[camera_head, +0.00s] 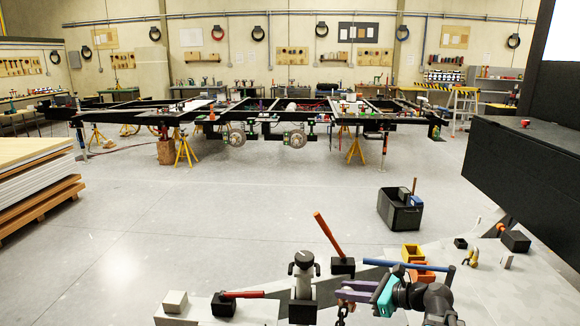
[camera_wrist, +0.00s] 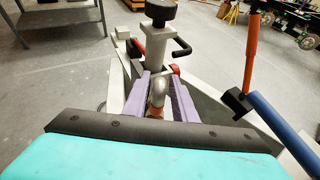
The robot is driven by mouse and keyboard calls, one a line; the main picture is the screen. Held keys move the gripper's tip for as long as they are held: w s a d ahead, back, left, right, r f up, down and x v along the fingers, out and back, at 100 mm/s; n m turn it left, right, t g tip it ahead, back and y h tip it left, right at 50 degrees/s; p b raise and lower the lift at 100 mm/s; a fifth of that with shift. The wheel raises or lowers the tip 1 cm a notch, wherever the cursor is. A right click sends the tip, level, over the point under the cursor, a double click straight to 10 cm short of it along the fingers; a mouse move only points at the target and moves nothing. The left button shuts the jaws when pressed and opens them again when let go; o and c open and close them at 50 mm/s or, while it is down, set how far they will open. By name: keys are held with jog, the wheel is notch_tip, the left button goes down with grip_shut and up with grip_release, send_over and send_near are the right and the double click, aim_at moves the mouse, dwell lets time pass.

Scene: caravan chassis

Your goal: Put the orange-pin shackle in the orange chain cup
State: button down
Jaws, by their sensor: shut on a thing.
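My gripper (camera_head: 345,291) has purple fingers and reaches left over the front workbench. In the wrist view its fingers (camera_wrist: 161,92) are shut on a grey metal shackle (camera_wrist: 158,90), with a bit of orange near its lower end. A dark chain-like shape (camera_head: 342,311) shows just under the fingertips in the head view; I cannot tell if it is part of the held piece. The orange cup (camera_head: 424,274) stands on the bench behind my wrist, right of the fingertips and partly hidden by the arm.
A grey post with a black handle (camera_head: 303,270) stands left of my gripper. An orange-handled tool (camera_head: 328,234) rises from a black block. A blue bar (camera_head: 408,264) crosses close to the cups. A yellow hook-like piece (camera_head: 471,256) lies at the right. A black crate (camera_head: 399,212) stands beyond.

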jog(key=shift+w+d, duration=0.1)
dwell(0.3)
jog(key=shift+w+d, duration=0.2)
jog(key=shift+w, duration=0.15)
jog(key=d+m+t+h+p, duration=0.2)
jog(key=d+m+t+h, duration=0.35)
jog(key=d, duration=2.15)
jog(key=s+d+m+h+p, duration=0.1)
jog(key=s+d+m+h, duration=0.2)
jog(key=s+d, duration=0.6)
jog(key=s+d+m+h+p, duration=0.1)
jog(key=s+d+m+h, duration=0.2)
jog(key=s+d, duration=0.6)
jog(key=d, duration=0.8)
jog(key=shift+s+d, duration=0.15)
jog(key=shift+h, duration=0.25)
